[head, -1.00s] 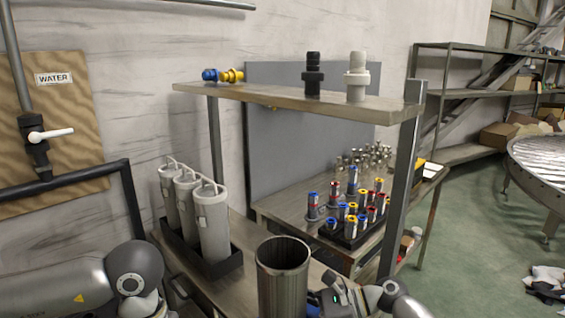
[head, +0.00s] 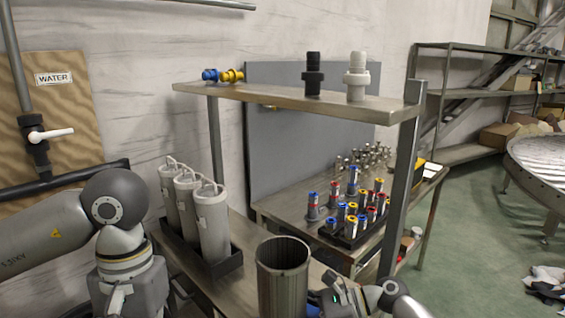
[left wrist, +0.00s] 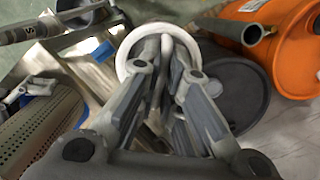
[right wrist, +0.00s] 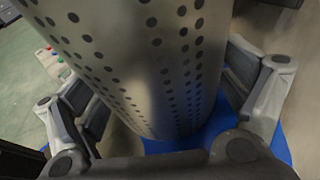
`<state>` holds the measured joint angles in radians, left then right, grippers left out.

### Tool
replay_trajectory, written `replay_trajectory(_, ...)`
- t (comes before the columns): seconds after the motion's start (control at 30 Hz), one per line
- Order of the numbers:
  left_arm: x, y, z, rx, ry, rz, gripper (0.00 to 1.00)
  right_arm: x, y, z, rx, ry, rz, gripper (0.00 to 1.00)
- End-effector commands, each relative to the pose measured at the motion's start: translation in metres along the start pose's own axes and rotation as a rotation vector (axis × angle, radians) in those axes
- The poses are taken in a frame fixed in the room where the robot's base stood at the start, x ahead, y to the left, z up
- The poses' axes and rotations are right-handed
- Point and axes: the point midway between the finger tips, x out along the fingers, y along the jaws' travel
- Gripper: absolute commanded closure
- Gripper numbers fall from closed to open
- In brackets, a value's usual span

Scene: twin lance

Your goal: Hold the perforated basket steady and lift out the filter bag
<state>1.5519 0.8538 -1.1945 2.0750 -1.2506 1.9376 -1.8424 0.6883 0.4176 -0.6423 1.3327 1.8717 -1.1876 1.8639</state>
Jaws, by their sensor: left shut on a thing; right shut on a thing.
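The perforated basket (head: 283,280) is a tall metal cylinder at the bottom middle of the head view, upright and open at the top. Its holed wall (right wrist: 150,60) fills the right wrist view. My right gripper (right wrist: 168,85) is shut around it, a finger on each side. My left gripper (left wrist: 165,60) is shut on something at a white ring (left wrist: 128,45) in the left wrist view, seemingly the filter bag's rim. The bag's body is mostly hidden behind the fingers. A perforated cylinder (left wrist: 40,130), probably the basket, shows at lower left there. The left fingertips are out of the head view.
Three grey canisters (head: 210,225) stand in a black tray (head: 228,264) left of the basket. A shelf (head: 290,97) with fittings spans above the bench. Small coloured cartridges (head: 350,210) stand behind. An orange drum (left wrist: 280,45) and a dark bucket (left wrist: 235,95) show in the left wrist view.

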Motion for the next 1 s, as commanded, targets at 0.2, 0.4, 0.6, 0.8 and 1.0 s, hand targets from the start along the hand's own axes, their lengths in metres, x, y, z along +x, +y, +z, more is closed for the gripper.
replay_trajectory(0.2,-0.023,0.001,0.003,0.002,0.002,0.002,1.0,0.0,0.0,0.0,0.0,0.001,-0.001,0.2)
replay_trajectory(0.4,-0.043,0.0,0.006,0.0,0.003,0.001,1.0,0.0,0.0,0.0,0.0,0.001,-0.001,0.2)
replay_trajectory(0.6,-0.063,0.0,0.009,0.001,0.003,0.001,1.0,0.0,0.0,0.0,0.0,0.001,-0.001,0.2)
replay_trajectory(0.8,-0.08,0.0,0.012,0.0,0.002,0.001,1.0,0.0,0.0,0.0,0.0,0.001,-0.001,0.2)
replay_trajectory(1.0,-0.085,0.0,0.013,0.001,-0.001,0.001,1.0,0.0,0.0,0.0,0.0,0.001,-0.001,0.2)
